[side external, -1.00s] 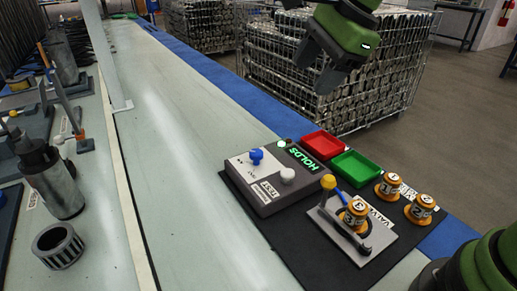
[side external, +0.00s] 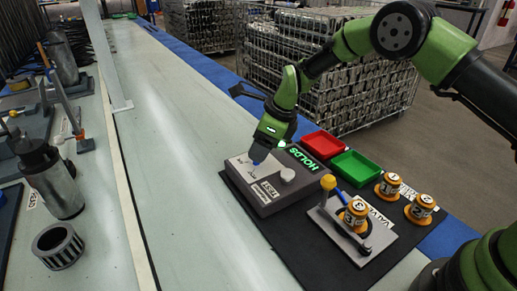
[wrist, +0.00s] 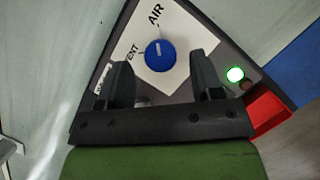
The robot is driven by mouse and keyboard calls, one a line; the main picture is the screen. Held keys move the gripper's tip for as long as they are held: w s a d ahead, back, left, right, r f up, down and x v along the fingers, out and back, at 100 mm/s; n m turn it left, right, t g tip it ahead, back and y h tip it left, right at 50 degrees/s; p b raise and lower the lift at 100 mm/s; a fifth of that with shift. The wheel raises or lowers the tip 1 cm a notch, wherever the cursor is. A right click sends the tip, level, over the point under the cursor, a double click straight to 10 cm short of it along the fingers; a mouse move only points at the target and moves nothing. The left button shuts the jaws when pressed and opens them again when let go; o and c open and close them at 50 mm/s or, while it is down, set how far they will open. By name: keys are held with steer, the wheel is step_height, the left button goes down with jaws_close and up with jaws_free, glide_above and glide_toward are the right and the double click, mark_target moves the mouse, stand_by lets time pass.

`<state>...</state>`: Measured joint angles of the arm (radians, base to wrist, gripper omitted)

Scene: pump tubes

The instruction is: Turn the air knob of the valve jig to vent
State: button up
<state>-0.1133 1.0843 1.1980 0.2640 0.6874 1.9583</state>
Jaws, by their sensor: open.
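The blue air knob (wrist: 160,55) is on the white panel of the grey test box (side external: 268,204). In the wrist view the panel reads AIR at the top and what looks like VENT at the left. A small pale mark on the knob faces the AIR side. My gripper (wrist: 160,72) is open, with one finger on each side of the knob, both apart from it in the picture. In the side view my gripper (side external: 262,146) points down over the knob (side external: 257,162) and hides part of it. Whether the fingers touch it cannot be told there.
A white knob (side external: 288,174) and a green HOLDS display (side external: 303,163) are on the same box. A valve plate (side external: 335,238) with a yellow-tipped lever (side external: 328,182) holds a valve marked 3 (side external: 355,213). Red (side external: 321,144) and green (side external: 355,167) trays and two more valves stand nearby.

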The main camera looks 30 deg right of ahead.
steer(key=shift+x, duration=0.95)
steer(key=shift+c, duration=0.3)
steer(key=c, duration=0.8)
steer(key=shift+c, duration=0.2)
steer(key=shift+n, duration=0.3)
steer(key=n+g+y, duration=0.1)
steer(key=n, duration=0.2)
steer(key=shift+w+n, duration=0.1)
steer(key=shift+n, duration=0.2)
steer(key=n+g, duration=0.1)
steer(key=n, duration=0.2)
steer(key=shift+n+g, duration=0.3)
steer(key=shift+g, duration=0.1)
steer(key=shift+w+n, duration=0.1)
steer(key=shift+n, duration=0.5)
steer(key=shift+r, duration=0.1)
